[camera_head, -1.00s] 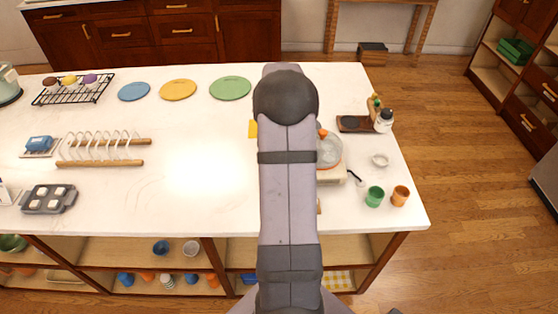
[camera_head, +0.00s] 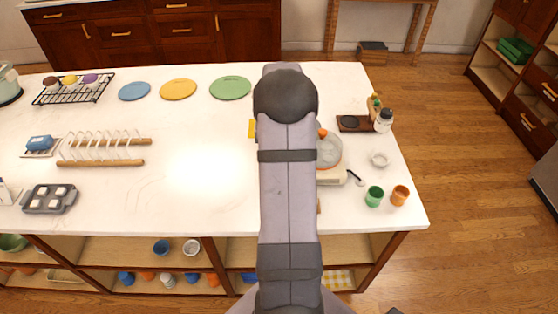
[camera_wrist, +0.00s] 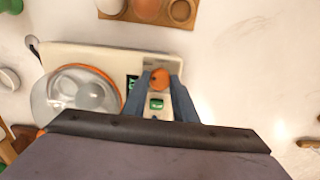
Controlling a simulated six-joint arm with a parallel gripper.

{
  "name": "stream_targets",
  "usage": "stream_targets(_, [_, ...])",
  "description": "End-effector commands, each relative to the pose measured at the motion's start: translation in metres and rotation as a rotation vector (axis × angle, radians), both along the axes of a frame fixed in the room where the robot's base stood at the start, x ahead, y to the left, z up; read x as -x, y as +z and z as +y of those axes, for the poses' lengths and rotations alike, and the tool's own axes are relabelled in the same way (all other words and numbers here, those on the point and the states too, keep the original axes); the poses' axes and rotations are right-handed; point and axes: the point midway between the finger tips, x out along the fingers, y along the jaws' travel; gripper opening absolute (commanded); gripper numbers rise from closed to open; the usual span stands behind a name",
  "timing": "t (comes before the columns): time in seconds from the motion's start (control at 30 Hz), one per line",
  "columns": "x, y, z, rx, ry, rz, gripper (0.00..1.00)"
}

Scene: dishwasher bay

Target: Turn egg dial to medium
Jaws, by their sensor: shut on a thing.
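The egg cooker (camera_wrist: 62,52) is a cream base lying flat on the white counter, with a clear round lid (camera_wrist: 75,92) over an orange ring. Its orange dial (camera_wrist: 160,77) sits on the base beside the lid. My gripper (camera_wrist: 161,82) has its two fingers on either side of the dial and is shut on it. A small green button or display (camera_wrist: 156,104) shows between the fingers. The dial's setting marks are too small to read. In the head view my arm covers most of the cooker, and its lid (camera_head: 329,151) shows at the arm's right.
A wooden egg holder (camera_wrist: 181,12) with eggs stands close by the cooker. A green cup (camera_head: 374,196), an orange cup (camera_head: 400,195) and a small white dish (camera_head: 380,159) stand to the right. The counter's middle is clear.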

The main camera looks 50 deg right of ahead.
Motion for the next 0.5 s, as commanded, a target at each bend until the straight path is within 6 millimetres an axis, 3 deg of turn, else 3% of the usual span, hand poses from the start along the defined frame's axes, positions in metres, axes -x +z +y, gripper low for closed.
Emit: stream_targets(0.5, [-0.0006, 0.0010, -0.0006, 0.002, -0.113, -0.002, 0.03])
